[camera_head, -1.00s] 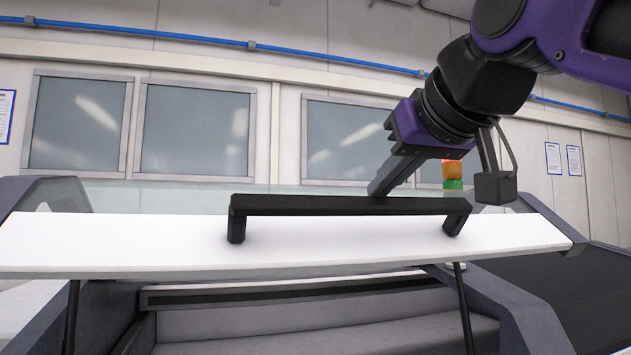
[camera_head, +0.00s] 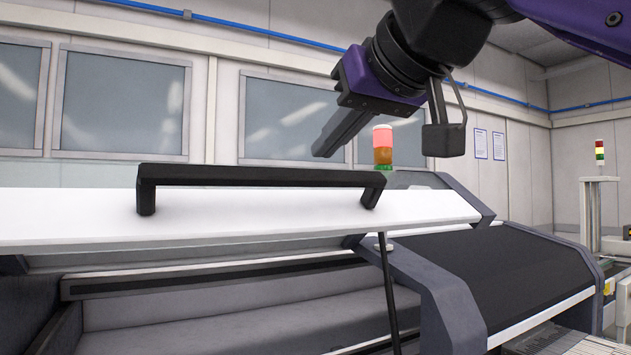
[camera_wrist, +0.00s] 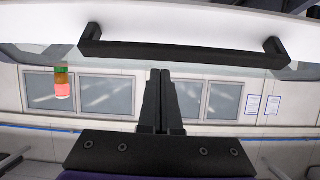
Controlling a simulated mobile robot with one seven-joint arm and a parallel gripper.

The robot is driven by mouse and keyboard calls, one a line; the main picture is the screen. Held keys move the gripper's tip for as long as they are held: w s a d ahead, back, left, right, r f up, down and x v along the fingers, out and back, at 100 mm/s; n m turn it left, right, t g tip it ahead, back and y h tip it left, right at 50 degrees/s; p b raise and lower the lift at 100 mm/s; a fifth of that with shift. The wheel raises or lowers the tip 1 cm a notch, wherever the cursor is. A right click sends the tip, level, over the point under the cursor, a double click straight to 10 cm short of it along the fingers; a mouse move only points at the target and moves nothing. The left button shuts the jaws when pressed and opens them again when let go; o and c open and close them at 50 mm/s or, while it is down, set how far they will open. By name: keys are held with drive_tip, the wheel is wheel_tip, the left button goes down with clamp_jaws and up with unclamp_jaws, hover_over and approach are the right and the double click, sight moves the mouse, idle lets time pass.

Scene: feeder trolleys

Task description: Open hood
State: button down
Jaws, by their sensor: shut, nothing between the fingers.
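The hood (camera_head: 440,207) is a white-edged panel raised over the machine, with a thin dark strut under it. Its black bar handle (camera_head: 262,175) runs along the front edge. In the wrist view the handle (camera_wrist: 185,54) lies across the top of the picture, beyond the fingertips. My gripper (camera_head: 322,152) is shut and empty, above and behind the handle, and apart from it. The shut fingers (camera_wrist: 162,75) show upright in the middle of the wrist view.
A signal lamp (camera_head: 383,146) stands behind the hood, close to my gripper in the picture. A dark sloped cover (camera_head: 500,265) lies to the right. The machine's open bay (camera_head: 240,310) is below the hood. Another signal tower (camera_head: 599,152) stands far right.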

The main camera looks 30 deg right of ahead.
drive_tip(key=w+d+r+g+p, duration=0.2)
drive_tip(key=d+r+g+p, duration=0.15)
drive_tip(key=r+p, duration=0.5)
drive_tip(key=shift+t, duration=0.25)
drive_tip(key=x, duration=0.2)
drive_tip(key=b+x, duration=0.1)
drive_tip(key=x, duration=0.2)
drive_tip(key=d+f+x, duration=0.1)
drive_tip(key=x, duration=0.2)
drive_tip(key=shift+s+f, duration=0.2)
drive_tip(key=shift+s, duration=0.8)
